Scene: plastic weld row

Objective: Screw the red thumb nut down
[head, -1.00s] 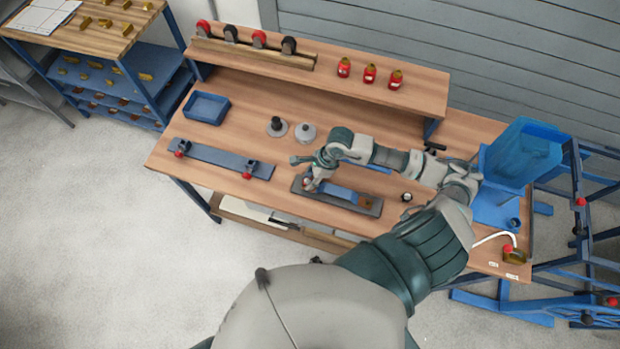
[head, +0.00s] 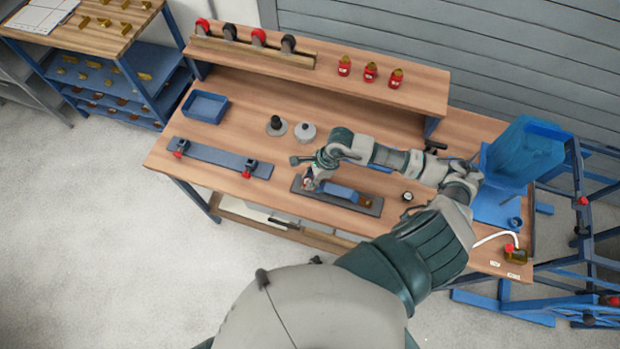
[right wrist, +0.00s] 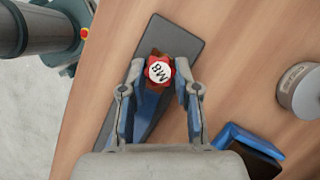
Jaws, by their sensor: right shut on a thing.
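The red thumb nut (right wrist: 159,72) has a white top marked M8 and sits over one end of a dark grey plate (right wrist: 180,38). A brownish part shows just beside it. My right gripper (right wrist: 160,68) is shut on the nut, with one finger on each side of it. In the head view my right gripper (head: 311,186) is over the left end of the plate (head: 370,207). There the fingers mostly hide the nut. A blue block (head: 341,193) lies along the plate to the right of the gripper. The thread under the nut is hidden. My left gripper is not in view.
A long blue-grey bar (head: 220,158) with red-knobbed clamps lies to the left. A blue tray (head: 204,106) and two round pieces (head: 305,132) stand behind. A small black-and-white round piece (head: 407,196) lies right of the plate.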

